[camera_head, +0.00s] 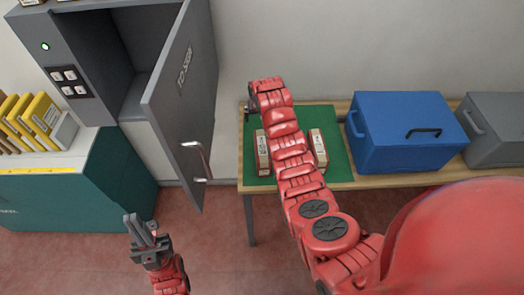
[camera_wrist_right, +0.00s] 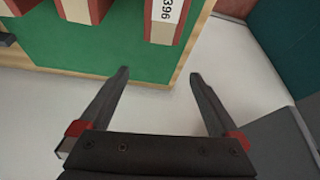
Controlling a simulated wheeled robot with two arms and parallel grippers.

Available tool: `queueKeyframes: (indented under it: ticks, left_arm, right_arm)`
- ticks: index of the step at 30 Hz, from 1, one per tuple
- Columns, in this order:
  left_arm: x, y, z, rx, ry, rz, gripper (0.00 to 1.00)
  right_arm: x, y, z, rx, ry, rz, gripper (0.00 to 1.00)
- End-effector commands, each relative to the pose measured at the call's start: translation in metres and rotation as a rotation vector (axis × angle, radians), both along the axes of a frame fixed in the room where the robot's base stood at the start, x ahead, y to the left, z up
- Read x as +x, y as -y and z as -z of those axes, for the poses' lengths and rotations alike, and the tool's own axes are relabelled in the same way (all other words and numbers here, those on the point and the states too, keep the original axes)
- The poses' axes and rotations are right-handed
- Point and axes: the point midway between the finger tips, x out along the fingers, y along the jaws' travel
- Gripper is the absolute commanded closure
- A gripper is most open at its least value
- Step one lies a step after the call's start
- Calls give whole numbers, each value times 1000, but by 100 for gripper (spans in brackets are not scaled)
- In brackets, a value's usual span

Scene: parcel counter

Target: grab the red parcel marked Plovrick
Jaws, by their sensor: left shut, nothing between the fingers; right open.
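Two red-and-cream parcels lie on the green mat (camera_head: 340,140) on the table, one left (camera_head: 263,155) and one right (camera_head: 318,150) of my right arm. Their labels are too small to read, so I cannot tell which is marked Plovrick. The right wrist view shows a parcel (camera_wrist_right: 166,22) with a white label ending in 396 and part of another parcel (camera_wrist_right: 92,10). My right gripper (camera_wrist_right: 160,73) is open and empty, apart from both parcels, near the mat's edge; the arm mostly hides it in the head view. My left gripper (camera_head: 140,229) is shut and empty over the floor.
A grey locker's door (camera_head: 180,100) marked TO SIGN stands open left of the table. A blue box (camera_head: 408,130) and a grey box (camera_head: 497,128) stand on the table's right. Yellow packages (camera_head: 32,118) stand on the teal counter (camera_head: 70,200). My right arm crosses the mat.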

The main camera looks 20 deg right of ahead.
Motion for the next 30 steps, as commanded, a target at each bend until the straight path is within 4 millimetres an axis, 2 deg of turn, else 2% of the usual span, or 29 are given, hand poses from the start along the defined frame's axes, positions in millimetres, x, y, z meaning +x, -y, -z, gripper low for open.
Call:
queueKeyframes:
  ticks: [1, 6, 9, 11, 14, 18, 23, 26, 28, 30]
  left_arm:
    - [0, 0, -4, 0, 0, 0, 100]
    - [0, 0, -8, 0, 0, 0, 100]
    - [0, 0, -8, 0, 0, 0, 100]
    - [0, 0, -5, 0, 0, 0, 100]
    - [0, 0, 8, 0, 0, 0, 100]
    - [0, 0, 37, 0, 0, 0, 100]
    - [0, 0, 67, 0, 0, 0, 100]
    - [0, 0, 75, 0, 0, 0, 100]
    - [0, 0, 61, 0, 0, 0, 100]
    - [0, 0, 58, 0, 1, 0, 100]
  right_arm:
    - [-11, -2, -15, 14, -80, 12, 3]
    - [-56, -8, -40, 52, -320, 41, 3]
    - [-70, -10, -48, 64, -386, 48, 3]
    - [-74, -10, -46, 67, -404, 50, 3]
    - [-75, -10, -30, 68, -411, 51, 3]
    - [-75, -10, 5, 68, -407, 51, 3]
    - [-75, -10, 37, 67, -405, 51, 3]
    - [-75, -11, 55, 68, -407, 50, 3]
    - [-77, -12, 56, 66, -414, 49, 3]
    - [-75, -11, 64, 66, -408, 49, 3]
